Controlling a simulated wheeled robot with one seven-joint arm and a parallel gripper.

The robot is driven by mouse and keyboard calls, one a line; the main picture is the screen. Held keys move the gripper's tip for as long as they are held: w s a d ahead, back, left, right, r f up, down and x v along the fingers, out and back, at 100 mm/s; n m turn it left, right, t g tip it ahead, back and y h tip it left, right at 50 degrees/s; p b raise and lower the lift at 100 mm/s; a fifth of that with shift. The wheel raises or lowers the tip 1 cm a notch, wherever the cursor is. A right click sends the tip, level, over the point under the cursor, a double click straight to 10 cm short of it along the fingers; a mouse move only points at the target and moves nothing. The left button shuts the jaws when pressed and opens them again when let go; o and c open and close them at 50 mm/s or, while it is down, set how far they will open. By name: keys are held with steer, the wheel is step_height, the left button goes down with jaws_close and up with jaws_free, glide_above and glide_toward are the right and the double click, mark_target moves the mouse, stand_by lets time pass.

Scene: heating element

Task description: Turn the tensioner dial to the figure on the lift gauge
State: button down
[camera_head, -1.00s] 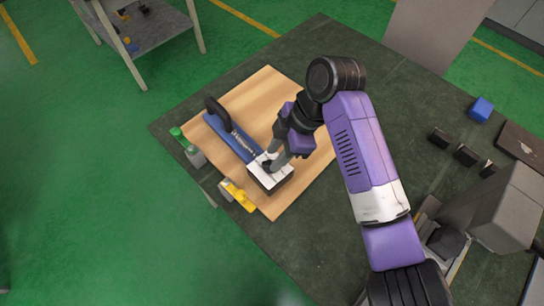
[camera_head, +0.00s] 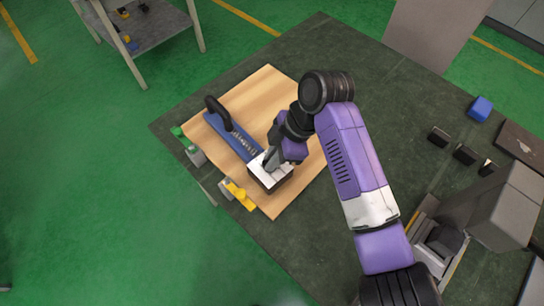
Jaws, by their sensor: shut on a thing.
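A blue device (camera_head: 231,136) with a black ring handle (camera_head: 216,111) lies on the wooden board, with a scale-like strip of marks along its middle. At its lower end is a block (camera_head: 269,180) with a white top and dark sides. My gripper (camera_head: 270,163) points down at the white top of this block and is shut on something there. The dial itself is hidden under the fingers, and I cannot make out any figure on a gauge.
The wooden board (camera_head: 262,87) lies on a dark table. A green-capped item (camera_head: 180,134), a grey piece (camera_head: 196,155) and a yellow tool (camera_head: 240,197) are along its left edge. A blue block (camera_head: 480,108) and several black blocks (camera_head: 465,154) are at the right.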

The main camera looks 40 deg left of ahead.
steer(key=m+p, duration=0.1)
steer(key=m+y+p, duration=0.1)
steer(key=m+p, duration=0.1)
steer(key=shift+s+r+t, duration=0.15)
steer(key=shift+r+t, duration=0.1)
steer(key=shift+t, duration=0.15)
steer(key=shift+d+f+m+t+p, duration=0.15)
steer(key=shift+m+t+p, duration=0.35)
steer(key=shift+m, duration=0.6)
steer(key=c, duration=1.4)
jaws_free()
steer(key=shift+c, duration=0.2)
steer(key=shift+f, duration=0.1)
steer(key=b+v, duration=0.1)
steer(key=v, duration=0.7)
steer(key=shift+f, duration=0.15)
